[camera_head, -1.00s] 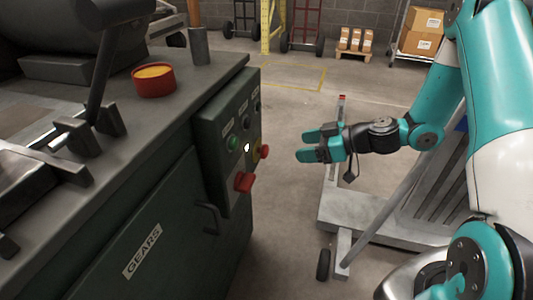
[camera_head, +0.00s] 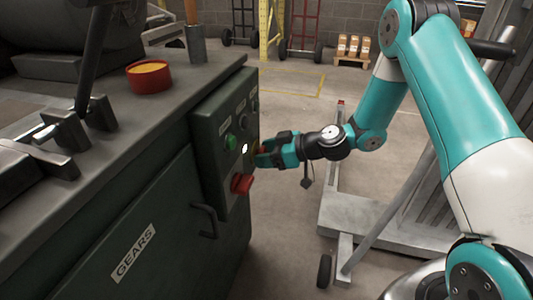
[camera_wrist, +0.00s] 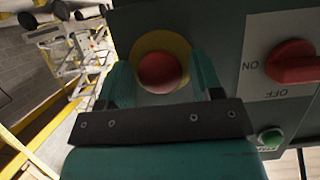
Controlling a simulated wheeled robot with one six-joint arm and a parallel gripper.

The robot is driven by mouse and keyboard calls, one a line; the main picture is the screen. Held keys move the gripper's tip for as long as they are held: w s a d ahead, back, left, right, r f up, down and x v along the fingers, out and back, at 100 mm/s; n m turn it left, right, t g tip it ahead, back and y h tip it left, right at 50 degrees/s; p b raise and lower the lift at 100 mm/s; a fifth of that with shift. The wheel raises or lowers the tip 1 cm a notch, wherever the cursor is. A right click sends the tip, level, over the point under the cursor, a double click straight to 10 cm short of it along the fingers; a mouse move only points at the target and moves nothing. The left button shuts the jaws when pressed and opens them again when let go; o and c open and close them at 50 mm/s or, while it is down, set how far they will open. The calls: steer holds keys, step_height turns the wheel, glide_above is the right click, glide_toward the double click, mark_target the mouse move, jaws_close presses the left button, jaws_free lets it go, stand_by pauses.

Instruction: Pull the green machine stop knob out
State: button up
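The stop knob (camera_wrist: 160,71) is a round red mushroom head on a yellow disc (camera_wrist: 181,45), set in the dark green machine's control panel. My gripper (camera_wrist: 162,78) is open, with one teal finger on each side of the knob. In the wrist view a small gap seems to show between the knob and each finger, so it is not clearly gripped. In the head view my gripper (camera_head: 264,156) is at the panel's right part and mostly hides the knob and its yellow disc.
A red ON/OFF rotary switch (camera_head: 242,184) sits low on the panel, and a green button (camera_head: 230,142) is left of my gripper. A handle (camera_head: 206,220) sticks out below. A red can (camera_head: 148,77) stands on the machine top. Floor to the right has a grey stand (camera_head: 385,228).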

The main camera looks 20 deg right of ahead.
steer(key=c, duration=1)
steer(key=shift+s+d+b, duration=0.35)
steer(key=shift+s+d, duration=0.1)
steer(key=shift+d, duration=0.1)
steer(key=o, duration=1.3)
steer(key=shift+c, duration=0.2)
steer(key=shift+d, duration=0.1)
steer(key=p+v, duration=0.4)
steer(key=v, duration=1.3)
steer(key=shift+s, duration=0.2)
